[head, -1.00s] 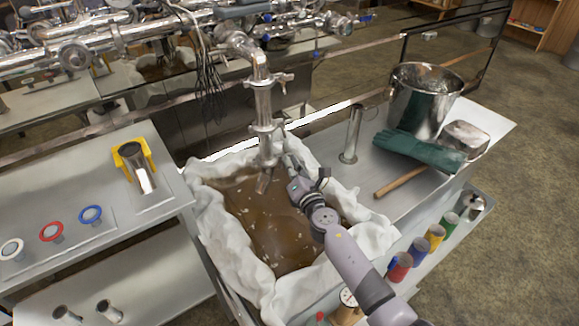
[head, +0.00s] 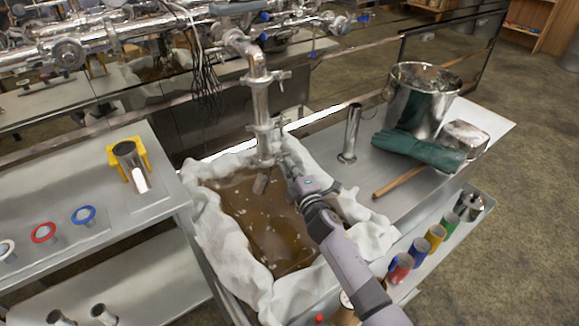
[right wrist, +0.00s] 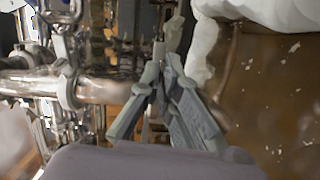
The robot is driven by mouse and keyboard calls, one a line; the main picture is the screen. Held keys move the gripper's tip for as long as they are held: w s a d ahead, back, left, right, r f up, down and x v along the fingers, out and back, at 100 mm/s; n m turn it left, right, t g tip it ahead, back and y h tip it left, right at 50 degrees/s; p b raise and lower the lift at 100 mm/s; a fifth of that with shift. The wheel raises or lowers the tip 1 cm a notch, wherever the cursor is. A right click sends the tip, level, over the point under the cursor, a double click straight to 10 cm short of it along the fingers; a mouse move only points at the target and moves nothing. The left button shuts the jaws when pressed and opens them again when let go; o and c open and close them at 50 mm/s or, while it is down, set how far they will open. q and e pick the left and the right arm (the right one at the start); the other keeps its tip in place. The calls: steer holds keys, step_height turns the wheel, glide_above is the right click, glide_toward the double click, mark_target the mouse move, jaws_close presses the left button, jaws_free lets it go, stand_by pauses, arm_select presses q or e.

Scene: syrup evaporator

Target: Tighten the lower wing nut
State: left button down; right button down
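A vertical steel pipe (head: 262,100) comes down over the cloth-lined tub and carries two clamps. The lower clamp (head: 264,128) has its wing nut (head: 283,124) sticking out on the right side; it is small and hard to make out. My right gripper (head: 285,160) is just below and right of that clamp, close to the pipe. In the right wrist view my gripper fingers (right wrist: 164,72) converge to a narrow gap near a pale upright bolt-like part (right wrist: 158,48). Whether they touch or grip the nut is unclear. My left gripper is out of view.
The tub of brown syrup (head: 262,220) with a bunched white cloth (head: 215,235) lies below my right arm. A steel cylinder (head: 350,135), green gloves (head: 420,148) and a bucket (head: 420,100) stand to the right. The upper clamp (head: 262,77) is above.

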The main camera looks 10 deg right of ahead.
steer(key=shift+s+a+f+m+p, duration=0.1)
steer(key=shift+a+f+m+p, duration=0.2)
steer(key=shift+m, duration=2.3)
steer(key=shift+w+a+f+m+p, duration=0.1)
steer(key=shift+m+p, duration=0.25)
steer(key=shift+m, duration=2.25)
steer(key=shift+s+a+f+m+p, duration=0.15)
steer(key=shift+m+p, duration=0.2)
steer(key=shift+m, duration=2.25)
steer(key=c, duration=1.8)
jaws_free()
